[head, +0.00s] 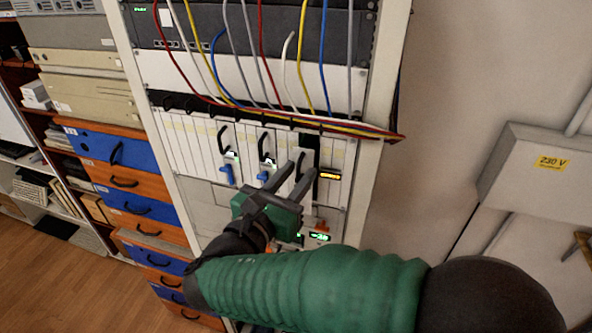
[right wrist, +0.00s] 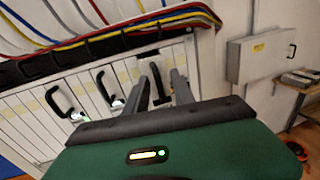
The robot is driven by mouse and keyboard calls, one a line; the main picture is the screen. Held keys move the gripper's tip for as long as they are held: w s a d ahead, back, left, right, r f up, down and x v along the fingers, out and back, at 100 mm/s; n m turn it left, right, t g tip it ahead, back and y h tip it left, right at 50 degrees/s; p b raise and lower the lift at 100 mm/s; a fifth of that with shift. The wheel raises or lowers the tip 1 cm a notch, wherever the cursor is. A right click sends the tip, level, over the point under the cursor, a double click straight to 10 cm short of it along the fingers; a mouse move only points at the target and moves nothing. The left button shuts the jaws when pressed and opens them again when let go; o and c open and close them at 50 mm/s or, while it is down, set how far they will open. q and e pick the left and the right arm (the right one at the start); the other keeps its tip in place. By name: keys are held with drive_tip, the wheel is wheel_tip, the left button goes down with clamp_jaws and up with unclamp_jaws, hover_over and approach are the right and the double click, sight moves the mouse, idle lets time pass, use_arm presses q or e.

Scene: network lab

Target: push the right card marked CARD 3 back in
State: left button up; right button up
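A row of narrow white cards fills the rack's card frame (head: 185,145). Black loop handles stand out on a left card (head: 222,140), a middle card (head: 265,150) and a right card (head: 300,168); the right one's handle shows in the right wrist view (right wrist: 157,82). I cannot read any CARD 3 marking. A dark gap shows beside the right card's upper end. My right gripper (head: 306,165) is in front of the right card, its fingers apart on either side of the handle; the fingers also show in the right wrist view (right wrist: 162,88). Contact is unclear. My left gripper is not in view.
Coloured cables (head: 262,60) hang above the cards and run along the bundle (head: 330,128). Blue levers (head: 226,175) mark two cards. A grey 230 V box (head: 545,185) is on the right wall. Blue and orange drawers (head: 120,150) stand left of the rack.

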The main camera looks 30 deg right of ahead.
drive_tip(key=shift+w+a, duration=0.15)
drive_tip(key=shift+a, duration=0.25)
drive_tip(key=shift+c, duration=1.3)
clamp_jaws()
drive_tip(key=shift+d, duration=0.25)
